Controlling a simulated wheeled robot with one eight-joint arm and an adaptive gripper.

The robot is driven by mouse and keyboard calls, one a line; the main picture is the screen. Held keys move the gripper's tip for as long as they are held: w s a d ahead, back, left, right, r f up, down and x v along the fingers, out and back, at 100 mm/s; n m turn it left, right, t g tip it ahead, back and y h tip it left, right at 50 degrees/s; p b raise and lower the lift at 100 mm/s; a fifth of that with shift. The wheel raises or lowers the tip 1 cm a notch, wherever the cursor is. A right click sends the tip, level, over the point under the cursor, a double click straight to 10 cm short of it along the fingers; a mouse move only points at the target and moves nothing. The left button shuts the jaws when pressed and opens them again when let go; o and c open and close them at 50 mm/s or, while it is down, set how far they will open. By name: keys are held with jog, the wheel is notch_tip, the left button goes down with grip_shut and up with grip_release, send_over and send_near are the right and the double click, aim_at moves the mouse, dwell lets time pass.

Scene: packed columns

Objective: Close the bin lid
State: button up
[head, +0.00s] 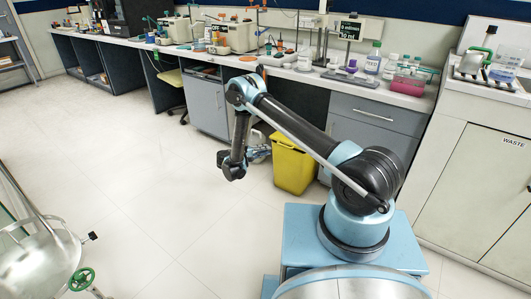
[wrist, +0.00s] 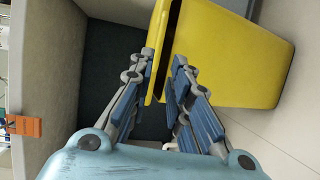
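The yellow bin (head: 294,169) stands on the floor by the bench, right of my gripper (head: 259,152) in the head view. In the wrist view the bin body (wrist: 235,60) fills the upper right, lying sideways in the picture. Its lid (wrist: 157,48) shows nearly edge-on, with a dark gap between it and the body, so it stands partly open. My gripper (wrist: 163,72) has its fingers apart, with the lid's near edge seen between them. I cannot tell whether either finger touches the lid. My arm hides part of the bin's surroundings in the head view.
The lab bench (head: 405,98) with bottles and instruments runs above and behind the bin. Grey drawers (head: 372,117) stand to its right and a grey cabinet (head: 203,103) to the left. A metal vessel (head: 40,262) stands at lower left. The floor (head: 140,170) left of my arm is clear.

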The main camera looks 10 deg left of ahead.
jog(key=c, duration=0.3)
jog(key=shift+w+d, duration=0.1)
jog(key=shift+w, duration=0.1)
grip_shut()
jog(key=w+d+r+m+g+y, duration=0.5)
jog(key=w+d+m+g+y, duration=0.1)
jog(key=w+d+m, duration=0.1)
jog(key=d+r+m+g+y, duration=0.3)
jog(key=r+m+y, duration=0.35)
jog(key=r, duration=0.45)
notch_tip(320, 180, down, 14)
jog(key=w, duration=0.1)
jog(key=shift+w+d, duration=0.4)
jog(key=shift+d, duration=0.05)
